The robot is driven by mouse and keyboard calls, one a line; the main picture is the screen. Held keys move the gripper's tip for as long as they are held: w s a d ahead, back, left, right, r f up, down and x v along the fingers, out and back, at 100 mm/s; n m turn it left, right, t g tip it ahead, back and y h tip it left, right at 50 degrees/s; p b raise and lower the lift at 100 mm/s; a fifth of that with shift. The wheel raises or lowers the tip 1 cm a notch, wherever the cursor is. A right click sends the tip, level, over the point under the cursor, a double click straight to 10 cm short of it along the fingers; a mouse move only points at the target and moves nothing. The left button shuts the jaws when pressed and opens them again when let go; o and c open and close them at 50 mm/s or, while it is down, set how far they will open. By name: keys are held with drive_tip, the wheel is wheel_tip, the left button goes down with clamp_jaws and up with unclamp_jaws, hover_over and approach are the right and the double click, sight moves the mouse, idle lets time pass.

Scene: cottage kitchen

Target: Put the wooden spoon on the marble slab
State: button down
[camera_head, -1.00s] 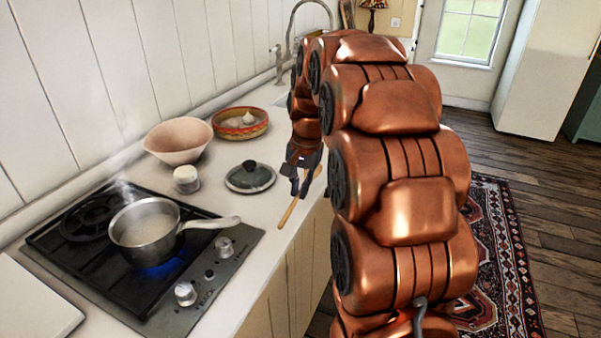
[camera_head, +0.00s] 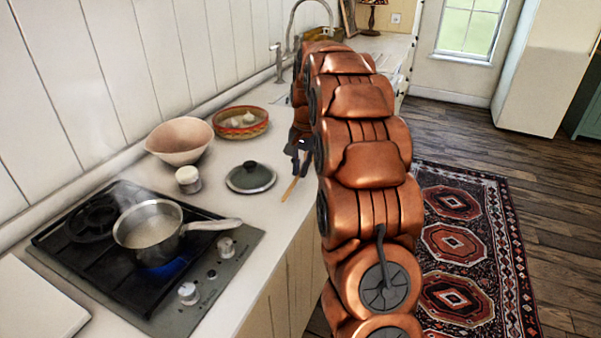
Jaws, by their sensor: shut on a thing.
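The wooden spoon (camera_head: 290,187) shows as a thin tan stick slanting down from my gripper (camera_head: 297,156), near the front edge of the counter and right of the dark lid. My gripper is shut on it. The rest of the spoon is hidden behind my gripper and arm, and I cannot tell whether its low end touches the counter. A flat white slab (camera_head: 38,308), which looks like the marble slab, lies at the lower left beside the stove, partly cut off by the frame. Its visible top is bare.
A steaming saucepan (camera_head: 150,228) sits on the lit stove (camera_head: 208,292), its handle pointing right towards the counter edge. Behind are a dark lid (camera_head: 251,178), a small jar (camera_head: 188,180), a pinkish bowl (camera_head: 180,140) and a patterned dish (camera_head: 241,123). My arm hides part of the counter.

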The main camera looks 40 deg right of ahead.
drive_tip(key=shift+w, duration=0.1)
drive_tip(key=shift+w+d, duration=0.5)
drive_tip(key=shift+w, duration=0.1)
drive_tip(key=shift+f+p, duration=0.7)
drive_tip(key=shift+f, duration=0.9)
drive_tip(key=shift+f, duration=0.1)
drive_tip(key=c, duration=1.2)
unclamp_jaws()
drive_tip(key=r, duration=0.2)
drive_tip(key=r+b, duration=0.1)
drive_tip(key=r, duration=0.1)
drive_tip(key=r+b, duration=0.1)
drive_tip(key=shift+s+d+r, duration=0.2)
drive_tip(key=shift+d+r, duration=0.1)
drive_tip(key=shift+r, duration=0.1)
drive_tip(key=shift+s+r, duration=0.15)
drive_tip(key=shift+r, duration=0.75)
